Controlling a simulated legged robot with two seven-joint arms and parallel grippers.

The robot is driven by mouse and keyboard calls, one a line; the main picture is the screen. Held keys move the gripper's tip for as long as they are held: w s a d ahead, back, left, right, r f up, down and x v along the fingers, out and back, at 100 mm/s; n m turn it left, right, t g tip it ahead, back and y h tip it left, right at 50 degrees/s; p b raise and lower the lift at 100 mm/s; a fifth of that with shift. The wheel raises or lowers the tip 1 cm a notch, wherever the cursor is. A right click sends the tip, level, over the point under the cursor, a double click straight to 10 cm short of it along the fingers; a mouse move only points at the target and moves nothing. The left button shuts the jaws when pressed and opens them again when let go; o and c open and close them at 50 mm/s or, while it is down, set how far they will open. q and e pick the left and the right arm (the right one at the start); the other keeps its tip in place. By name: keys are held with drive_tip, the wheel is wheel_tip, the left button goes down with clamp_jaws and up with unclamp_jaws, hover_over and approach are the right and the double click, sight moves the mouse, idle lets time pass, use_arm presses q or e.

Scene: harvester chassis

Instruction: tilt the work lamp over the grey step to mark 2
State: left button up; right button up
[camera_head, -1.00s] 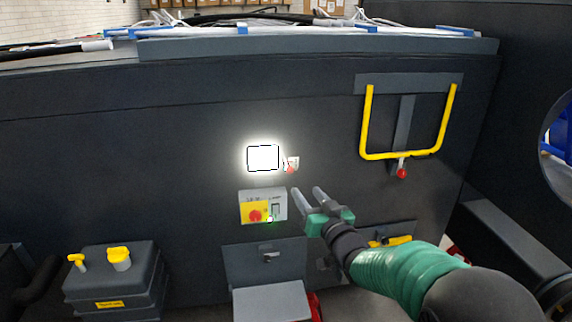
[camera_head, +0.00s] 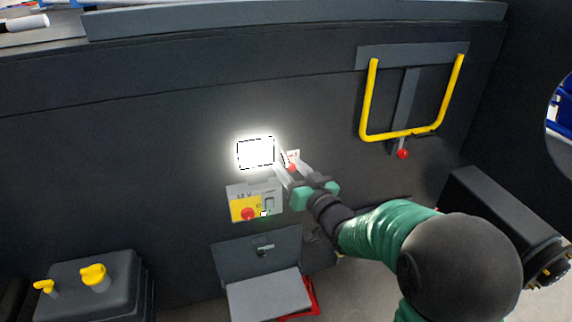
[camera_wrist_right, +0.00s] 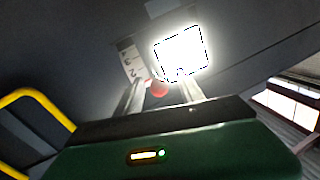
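The work lamp (camera_head: 256,153) is lit bright white on the dark panel, above the grey step (camera_head: 268,296). It also glows in the right wrist view (camera_wrist_right: 182,52). A small white mark plate (camera_head: 291,157) sits right of the lamp; its figures are blurred in the wrist view (camera_wrist_right: 130,61). A red knob (camera_wrist_right: 159,88) is beside the plate. My right gripper (camera_head: 290,171) is at the knob, with its fingers apart. In the wrist view the knob appears between the fingertips; I cannot tell if they touch it. My left gripper is out of view.
A switch box with a red knob (camera_head: 248,214) is just below the lamp. A yellow handle (camera_head: 366,100) with a red-tipped lever (camera_head: 403,154) is to the right. A dark tank with yellow caps (camera_head: 94,275) stands at lower left.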

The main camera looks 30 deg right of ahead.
drive_tip(key=shift+s+r, duration=0.1)
drive_tip(key=shift+s, duration=0.15)
drive_tip(key=shift+c, duration=2)
drive_tip(key=shift+w, duration=0.2)
clamp_jaws()
